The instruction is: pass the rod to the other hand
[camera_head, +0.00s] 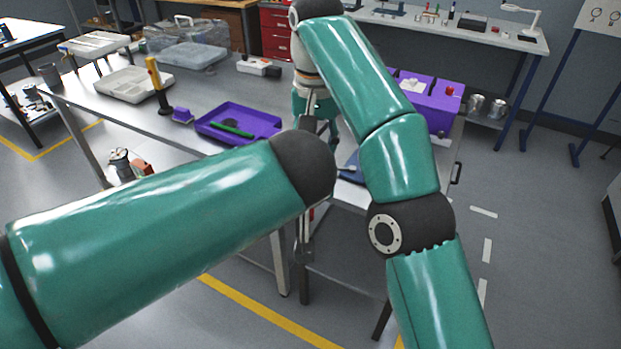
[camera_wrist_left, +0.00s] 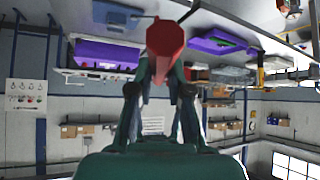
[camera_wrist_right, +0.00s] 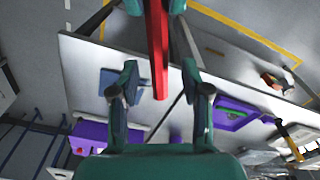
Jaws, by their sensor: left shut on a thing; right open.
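A red rod (camera_wrist_right: 157,45) is held in my left gripper, whose fingertips show at the top of the right wrist view (camera_wrist_right: 157,6). In the left wrist view the rod (camera_wrist_left: 166,38) points almost end-on at the camera, between the left fingers (camera_wrist_left: 160,75). My right gripper (camera_wrist_right: 160,82) is open. The rod's free end appears between its fingertips, with gaps on both sides; I cannot tell the depth. In the head view my right gripper (camera_head: 315,112) points down over the table, and my left forearm hides most of the left gripper and rod.
The table (camera_head: 105,110) carries a purple tray (camera_head: 268,124) with a green bar (camera_head: 232,128), a yellow-handled tool (camera_head: 154,73), a pale case (camera_head: 133,84) and a purple bin (camera_head: 433,108). A blue object (camera_head: 350,168) lies near the front edge.

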